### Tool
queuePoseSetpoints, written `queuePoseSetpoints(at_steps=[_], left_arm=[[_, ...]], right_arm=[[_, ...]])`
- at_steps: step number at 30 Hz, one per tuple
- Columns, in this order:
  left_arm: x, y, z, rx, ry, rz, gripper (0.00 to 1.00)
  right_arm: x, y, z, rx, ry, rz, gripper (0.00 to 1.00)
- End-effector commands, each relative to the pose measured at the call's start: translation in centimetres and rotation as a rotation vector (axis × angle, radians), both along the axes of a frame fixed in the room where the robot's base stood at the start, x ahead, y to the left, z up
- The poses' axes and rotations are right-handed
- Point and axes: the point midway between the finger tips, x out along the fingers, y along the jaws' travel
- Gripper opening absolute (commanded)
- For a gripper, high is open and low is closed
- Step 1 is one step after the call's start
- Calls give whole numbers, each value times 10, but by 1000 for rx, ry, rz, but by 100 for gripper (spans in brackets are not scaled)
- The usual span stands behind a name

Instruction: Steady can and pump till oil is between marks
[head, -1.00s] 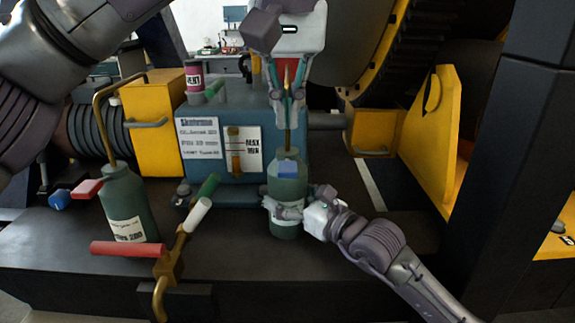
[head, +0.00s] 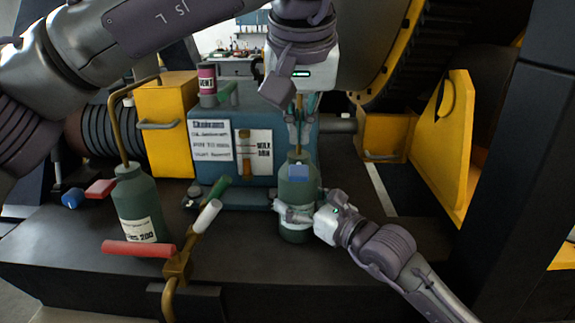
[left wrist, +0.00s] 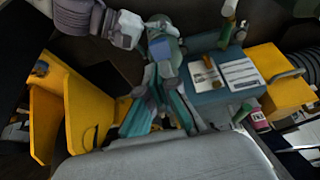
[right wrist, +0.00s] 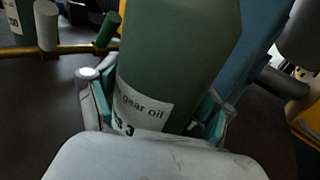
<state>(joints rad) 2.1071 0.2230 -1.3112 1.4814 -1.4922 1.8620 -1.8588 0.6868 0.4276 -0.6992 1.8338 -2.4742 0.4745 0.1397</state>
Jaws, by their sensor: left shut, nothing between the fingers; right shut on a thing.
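A green oil can (head: 296,228) with a blue patch near its top stands upright before the blue reservoir (head: 220,178). My right gripper (head: 292,211) is shut around its lower body; the right wrist view shows the can's "gear oil" label (right wrist: 142,108). My left gripper (head: 299,140) is shut and empty, pointing down just above the can's top, by its thin brass upright. Whether the fingertips touch the can is unclear. An amber sight gauge (head: 244,150) sits by a plate with MAX and MIN marks on the reservoir; the oil level is too small to read.
A second green can (head: 139,205) with a brass spout stands at left. A brass valve with red and white handles (head: 178,265) stands in front. A red-pink tin (head: 207,80) is on the reservoir. Yellow machine guards flank it. The right of the dark deck is clear.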

Motion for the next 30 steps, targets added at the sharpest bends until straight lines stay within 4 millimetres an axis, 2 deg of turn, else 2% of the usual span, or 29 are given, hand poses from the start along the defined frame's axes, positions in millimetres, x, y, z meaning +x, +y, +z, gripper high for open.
queuePoseSetpoints(at_steps=[14, 30], left_arm=[[4, 0, -8, -1, -16, -2, 0], [30, 0, -60, -2, -16, -1, 0]], right_arm=[[0, 0, 0, -1, -1, -1, 11], [1, -1, 0, -1, -1, -2, 11]])
